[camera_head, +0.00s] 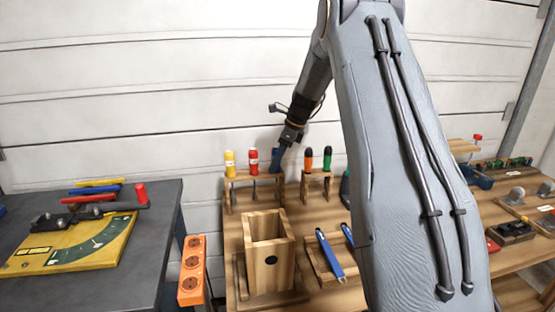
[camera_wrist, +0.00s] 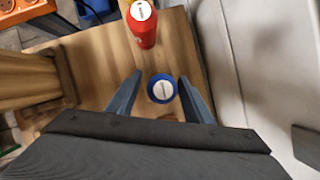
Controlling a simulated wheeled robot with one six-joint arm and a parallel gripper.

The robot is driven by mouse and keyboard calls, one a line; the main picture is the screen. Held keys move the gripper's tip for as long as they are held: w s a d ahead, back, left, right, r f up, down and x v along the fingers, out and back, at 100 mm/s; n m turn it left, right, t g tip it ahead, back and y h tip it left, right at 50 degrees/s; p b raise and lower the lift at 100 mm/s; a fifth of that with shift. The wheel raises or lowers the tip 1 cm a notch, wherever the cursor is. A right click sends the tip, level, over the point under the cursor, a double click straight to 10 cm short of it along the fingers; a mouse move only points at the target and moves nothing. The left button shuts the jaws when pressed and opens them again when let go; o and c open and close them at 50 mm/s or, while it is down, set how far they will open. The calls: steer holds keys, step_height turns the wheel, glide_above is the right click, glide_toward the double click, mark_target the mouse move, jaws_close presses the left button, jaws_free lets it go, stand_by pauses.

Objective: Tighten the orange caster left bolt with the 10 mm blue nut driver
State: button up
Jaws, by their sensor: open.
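The blue nut driver (camera_wrist: 162,88) stands upright in the wooden rack, its round blue top with a white label facing the wrist camera. My gripper (camera_wrist: 161,80) is open, with one finger on each side of the blue handle. Small gaps seem to remain between the handle and the fingers. In the head view my gripper (camera_head: 279,158) is at the right end of the left rack (camera_head: 240,177) and mostly hides the driver. I cannot make out the orange caster or its left bolt in either view.
A red driver (camera_head: 253,160) and a yellow driver (camera_head: 230,162) stand left of my gripper. Orange (camera_head: 308,160) and green (camera_head: 327,158) drivers stand in a second rack. A wooden box (camera_head: 270,262) stands in front. The garage wall (camera_head: 130,120) is close behind.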

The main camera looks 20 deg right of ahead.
steer(key=c, duration=1.1)
steer(key=shift+r+p, duration=4.5)
steer(key=shift+r, duration=2.7)
steer(key=o, duration=0.3)
steer(key=c, duration=0.3)
